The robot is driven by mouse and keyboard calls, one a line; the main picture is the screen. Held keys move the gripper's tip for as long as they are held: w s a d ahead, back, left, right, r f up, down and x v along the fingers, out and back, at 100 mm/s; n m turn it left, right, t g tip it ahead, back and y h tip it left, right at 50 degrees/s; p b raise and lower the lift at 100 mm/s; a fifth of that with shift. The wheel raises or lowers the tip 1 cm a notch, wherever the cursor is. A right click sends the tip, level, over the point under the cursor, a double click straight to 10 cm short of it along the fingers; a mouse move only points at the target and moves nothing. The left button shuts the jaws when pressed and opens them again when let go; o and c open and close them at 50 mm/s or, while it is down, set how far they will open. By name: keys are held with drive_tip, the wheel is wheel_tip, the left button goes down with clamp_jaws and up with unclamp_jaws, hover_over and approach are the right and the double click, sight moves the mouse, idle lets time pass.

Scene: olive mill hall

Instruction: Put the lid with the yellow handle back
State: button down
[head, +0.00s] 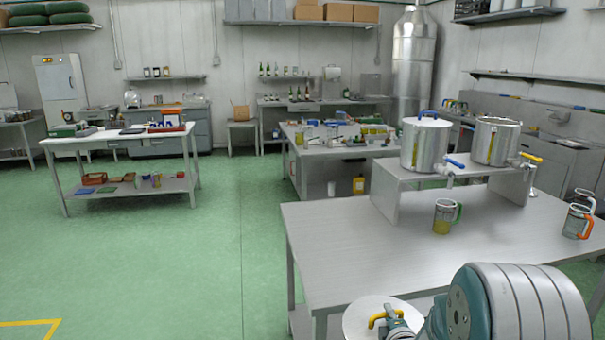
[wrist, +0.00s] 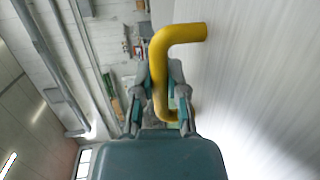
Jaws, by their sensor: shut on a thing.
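The lid (head: 361,311) is a pale disc with a yellow handle (head: 377,319), low in the head view in front of the steel table. My gripper (head: 391,322) is shut on that handle. In the wrist view the bent yellow handle (wrist: 159,62) passes between the fingers of my gripper (wrist: 163,80), and the lid's flat face (wrist: 245,75) fills the right side. The right steel pot (head: 496,143) stands on a raised shelf, has a yellow tap (head: 531,157) and shows an open top. The left pot (head: 425,147) wears a lid with a blue handle (head: 429,114).
The raised shelf (head: 385,193) stands on the steel table (head: 350,235). A green-handled mug (head: 443,217) stands before it, an orange-handled mug (head: 575,222) at the right. The blue tap (head: 455,162) sticks out from the left pot. The front left tabletop is clear.

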drive_tip(key=s+a+f, duration=0.2)
drive_tip(key=f, duration=0.4)
drive_tip(key=s+a+f, duration=0.3)
drive_tip(key=f, duration=0.4)
drive_tip(key=shift+a+f, duration=0.15)
drive_tip(key=shift+a, duration=0.1)
